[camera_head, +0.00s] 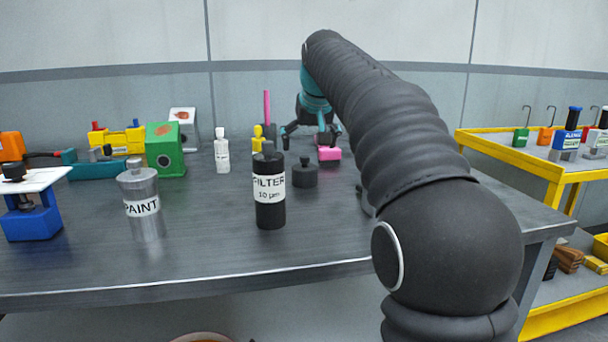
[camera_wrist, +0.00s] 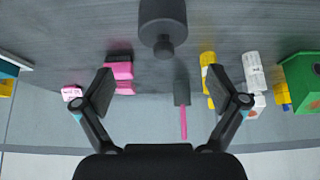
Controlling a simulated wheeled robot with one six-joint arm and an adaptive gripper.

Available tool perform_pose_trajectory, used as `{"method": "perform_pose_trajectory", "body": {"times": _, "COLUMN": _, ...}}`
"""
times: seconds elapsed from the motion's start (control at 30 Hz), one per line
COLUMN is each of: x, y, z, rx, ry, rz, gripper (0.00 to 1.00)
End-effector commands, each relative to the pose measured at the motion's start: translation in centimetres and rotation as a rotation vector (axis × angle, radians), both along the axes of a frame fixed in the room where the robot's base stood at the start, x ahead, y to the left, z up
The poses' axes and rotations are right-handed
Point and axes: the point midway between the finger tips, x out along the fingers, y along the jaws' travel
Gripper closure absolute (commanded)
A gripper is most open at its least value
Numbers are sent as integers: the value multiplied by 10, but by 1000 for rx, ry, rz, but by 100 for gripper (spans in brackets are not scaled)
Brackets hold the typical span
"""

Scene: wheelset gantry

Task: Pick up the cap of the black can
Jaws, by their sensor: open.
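My gripper (camera_head: 311,134) is open and empty behind these two, above the back of the table.
A silver PAINT can (camera_head: 142,205) and blue vice-like block (camera_head: 33,220) stand left. A green box (camera_head: 164,150), white bottle (camera_head: 222,155), yellow bottle (camera_head: 258,138) and pink block (camera_head: 329,154) stand farther back. A yellow cart (camera_head: 520,158) is right.

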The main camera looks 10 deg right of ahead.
Motion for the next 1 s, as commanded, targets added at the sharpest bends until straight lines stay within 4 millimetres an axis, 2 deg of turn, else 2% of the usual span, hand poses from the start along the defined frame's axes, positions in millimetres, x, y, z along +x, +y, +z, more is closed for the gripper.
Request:
{"method": "perform_pose_trajectory", "body": {"times": 0.1, "x": 8, "y": 1, "z": -14, "rx": -1, "ry": 0, "rz": 1, "gripper": 4}}
{"method": "perform_pose_trajectory", "body": {"times": 0.43, "x": 18, "y": 3, "z": -30, "rx": 0, "ry": 1, "rz": 2, "gripper": 4}}
{"method": "perform_pose_trajectory", "body": {"times": 0.7, "x": 36, "y": 6, "z": -61, "rx": 0, "ry": 1, "rz": 2, "gripper": 4}}
{"method": "perform_pose_trajectory", "body": {"times": 0.97, "x": 39, "y": 6, "z": -65, "rx": -1, "ry": -2, "rz": 3, "gripper": 4}}
{"method": "perform_pose_trajectory", "body": {"times": 1.0, "x": 39, "y": 6, "z": -65, "rx": -1, "ry": -2, "rz": 3, "gripper": 7}}
